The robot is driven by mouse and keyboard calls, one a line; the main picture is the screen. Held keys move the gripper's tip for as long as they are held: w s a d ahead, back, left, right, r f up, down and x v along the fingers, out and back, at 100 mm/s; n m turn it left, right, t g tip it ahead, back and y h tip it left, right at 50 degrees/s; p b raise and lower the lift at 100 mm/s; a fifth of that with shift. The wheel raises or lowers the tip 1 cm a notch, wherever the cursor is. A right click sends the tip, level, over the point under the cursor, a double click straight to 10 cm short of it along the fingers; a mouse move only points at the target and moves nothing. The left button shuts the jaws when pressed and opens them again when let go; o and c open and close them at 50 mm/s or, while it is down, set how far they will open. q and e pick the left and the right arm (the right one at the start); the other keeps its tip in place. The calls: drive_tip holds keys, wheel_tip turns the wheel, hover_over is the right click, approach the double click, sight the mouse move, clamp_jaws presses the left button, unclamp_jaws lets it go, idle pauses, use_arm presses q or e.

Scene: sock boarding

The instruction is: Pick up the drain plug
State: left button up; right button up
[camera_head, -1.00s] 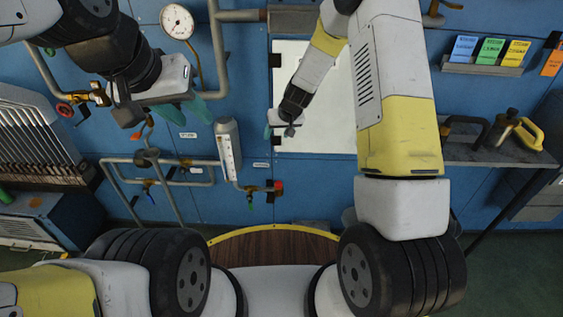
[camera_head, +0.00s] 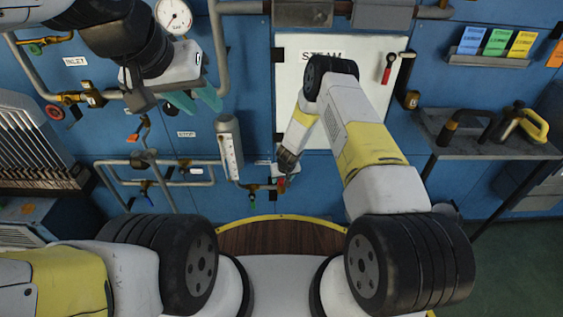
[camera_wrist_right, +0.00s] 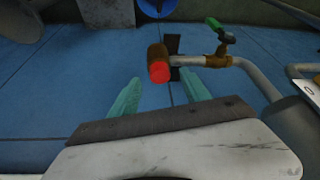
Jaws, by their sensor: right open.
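The drain plug (camera_wrist_right: 159,71) is a red-faced cap on a brass pipe end, below the wall panel. In the right wrist view it sits just past the fingertips, in line with the gap between them. In the head view only a bit of the red plug (camera_head: 281,183) shows beside my wrist. My right gripper (camera_wrist_right: 161,84) is open and empty, with teal fingers on either side of the plug's line. In the head view my right gripper (camera_head: 283,174) is mostly hidden by its own wrist. My left gripper (camera_head: 195,101) is open and empty at upper left, away from the plug.
A green-handled valve (camera_wrist_right: 219,34) and grey pipe (camera_wrist_right: 252,76) lie right beside the plug. A white gauge tube (camera_head: 229,147) stands left of my right gripper. A shelf (camera_head: 480,140) with black and yellow handled tools is at right. A STEAM panel (camera_head: 300,80) is behind my arm.

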drive_tip(key=shift+x, duration=1.25)
clamp_jaws()
drive_tip(key=shift+r, duration=0.1)
